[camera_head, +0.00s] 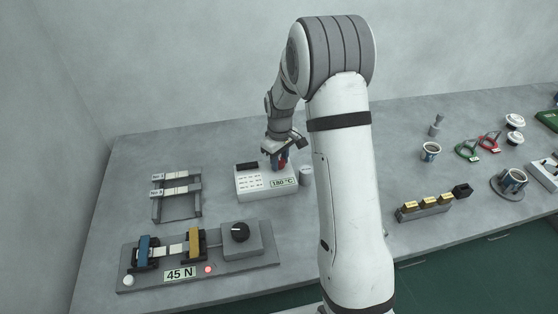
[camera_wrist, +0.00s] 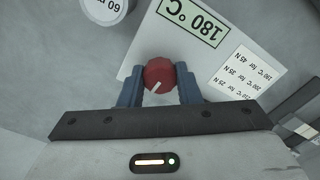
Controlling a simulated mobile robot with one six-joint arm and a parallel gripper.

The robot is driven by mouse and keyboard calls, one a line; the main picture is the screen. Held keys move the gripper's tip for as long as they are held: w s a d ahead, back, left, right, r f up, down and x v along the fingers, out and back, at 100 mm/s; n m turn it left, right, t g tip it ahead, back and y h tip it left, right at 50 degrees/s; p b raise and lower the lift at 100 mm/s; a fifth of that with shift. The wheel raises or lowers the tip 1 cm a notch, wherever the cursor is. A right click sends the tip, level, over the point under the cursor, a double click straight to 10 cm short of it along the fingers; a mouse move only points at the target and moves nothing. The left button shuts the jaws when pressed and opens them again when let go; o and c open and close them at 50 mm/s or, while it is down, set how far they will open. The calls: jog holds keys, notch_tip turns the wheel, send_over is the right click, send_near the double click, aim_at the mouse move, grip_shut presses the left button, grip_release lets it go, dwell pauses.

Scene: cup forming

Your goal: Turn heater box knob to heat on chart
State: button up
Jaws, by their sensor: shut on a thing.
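The heater box (camera_head: 266,195) is a white box on the table with a green display (camera_head: 284,182) reading 180 °C. The display also shows upside down in the wrist view (camera_wrist: 190,22). Its red knob (camera_wrist: 159,73) has a white mark pointing to lower left in that view. My gripper (camera_wrist: 160,76) is shut on the knob, one blue finger on each side; in the head view my gripper (camera_head: 279,157) is over the box's back right. The chart (camera_wrist: 246,75) pairs temperatures with 45 N, 35 N and 25 N; its small temperatures are hard to read surely.
A tester (camera_head: 200,275) reading 45 N, with a black dial and a lit red lamp, stands in front. A grey cylinder (camera_head: 306,176) stands close right of the box. A strip rack (camera_head: 178,194) is at left. Cups and small holders stand at right.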

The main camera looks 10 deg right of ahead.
aim_at(280, 160)
jog(key=m+b, duration=0.1)
jog(key=m, duration=0.2)
jog(key=shift+m, duration=0.3)
jog(key=shift+m+b, duration=0.5)
jog(key=shift+m, duration=1.1)
jog(key=o, duration=1)
jog(key=shift+r, duration=0.1)
notch_tip(280, 160, up, 8)
jog(key=shift+f, duration=0.15)
